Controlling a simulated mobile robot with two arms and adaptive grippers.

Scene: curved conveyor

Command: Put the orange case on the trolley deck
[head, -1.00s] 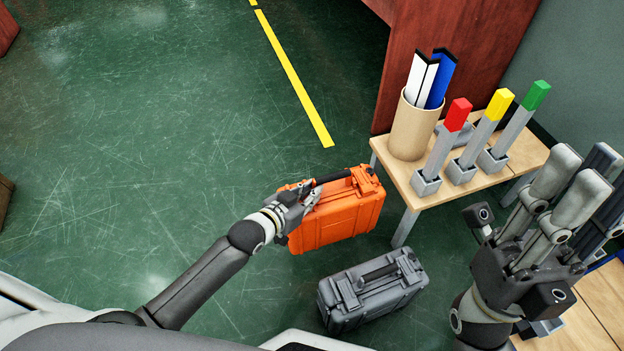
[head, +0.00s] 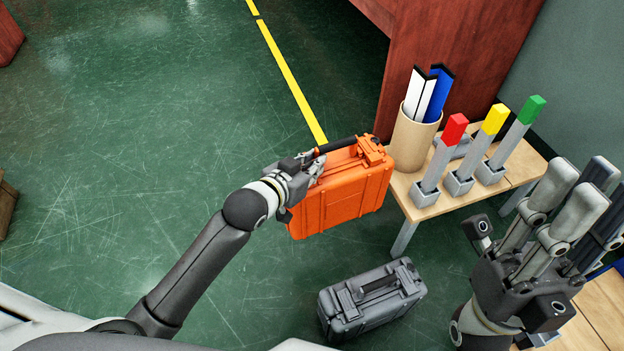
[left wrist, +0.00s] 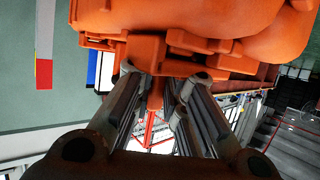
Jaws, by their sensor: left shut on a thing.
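The orange case (head: 340,193) hangs upright above the green floor, its handle at the top. My left gripper (head: 312,163) is shut on the case at its handle end. In the left wrist view the orange case (left wrist: 200,45) fills the top, with my left gripper's fingers (left wrist: 155,95) against it. My right gripper (head: 555,225) is at the right, its fingers spread apart and pointing up, with nothing between them. I cannot make out a trolley deck in the head view.
A grey case (head: 372,300) stands on the floor below the orange one. A low wooden table (head: 425,208) to the right bears a tan tube with boards (head: 413,138) and red, yellow and green-topped posts (head: 490,130). Open floor (head: 120,150) lies to the left.

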